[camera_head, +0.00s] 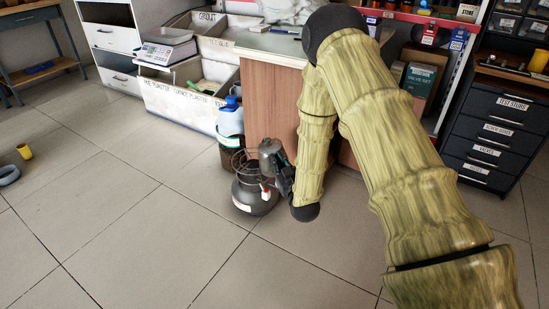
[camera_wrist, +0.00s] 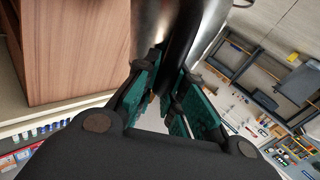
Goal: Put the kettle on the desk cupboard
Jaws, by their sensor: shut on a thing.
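The kettle (camera_head: 269,154) is a grey metal vessel in the middle of the head view, low beside the desk cupboard. My gripper (camera_head: 283,175) is shut on it from the right. In the wrist view the shiny kettle (camera_wrist: 178,30) stands between my green-padded fingertips (camera_wrist: 172,100); most of it is cut off by the frame's upper edge. The desk cupboard (camera_head: 272,95) has brown wood sides and a pale grey-green top (camera_head: 262,42), well above the kettle. Its wood side (camera_wrist: 75,45) fills the wrist view's left. My arm hides part of the cupboard's front.
A dark round cylinder (camera_head: 255,200) with a wire guard stands on the floor beneath or behind the kettle. A blue-and-white jug (camera_head: 230,118) is beside the cupboard. Papers (camera_head: 285,31) lie on its top. Dark drawers (camera_head: 490,135) stand right. The left floor is mostly clear.

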